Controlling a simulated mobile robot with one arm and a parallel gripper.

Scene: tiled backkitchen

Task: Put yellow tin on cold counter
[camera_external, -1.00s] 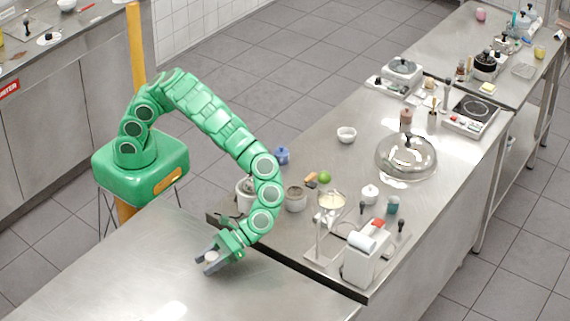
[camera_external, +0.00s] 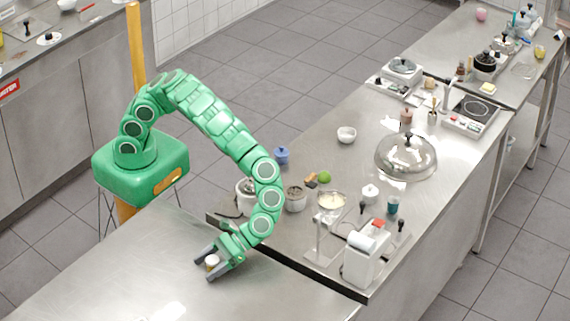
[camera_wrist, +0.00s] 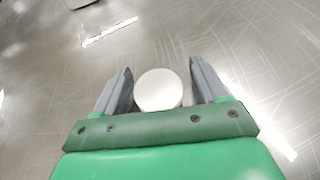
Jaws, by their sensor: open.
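A small round tin with a white top (camera_external: 212,260) stands upright on the bare steel counter in the foreground (camera_external: 110,275). Its side is mostly hidden by the fingers, so I cannot clearly tell its colour. My gripper (camera_external: 211,263) is low over this counter and open, one finger on each side of the tin. In the wrist view the white round top (camera_wrist: 158,90) sits between the two grey fingers (camera_wrist: 160,85), with a gap to each finger.
A counter at far left bears a red sign (camera_external: 9,90), partly cut off. The foreground counter is otherwise clear.

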